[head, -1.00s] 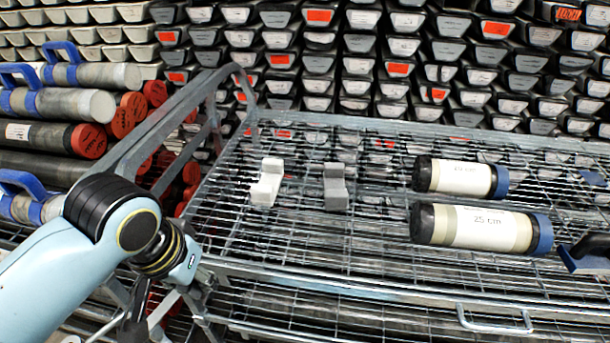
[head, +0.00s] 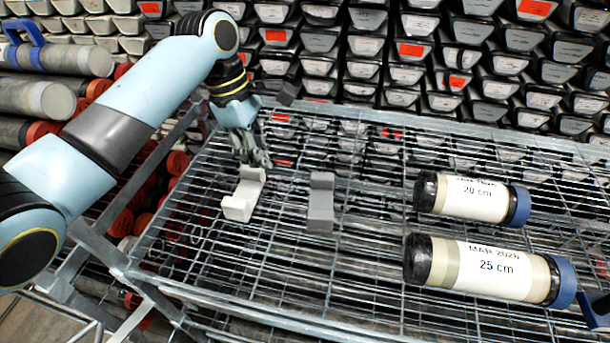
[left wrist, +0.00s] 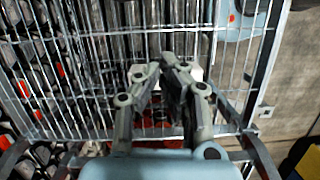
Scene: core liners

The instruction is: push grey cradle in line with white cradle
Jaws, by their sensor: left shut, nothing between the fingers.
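The white cradle (head: 241,200) stands on the wire mesh shelf (head: 290,262) at the left in the head view. The grey cradle (head: 321,207) stands to its right, with a gap between them and at nearly the same depth. My left gripper (head: 257,163) is shut and empty, pointing down just behind the white cradle's far end; I cannot tell whether it touches. In the left wrist view the closed fingertips (left wrist: 167,60) show over the mesh, with a bit of white beside them.
Two labelled core tubes lie on the right of the shelf, the 20 cm tube (head: 470,199) behind the 25 cm tube (head: 490,268). Stacked core trays (head: 420,75) fill the back. Mesh in front of the cradles is clear.

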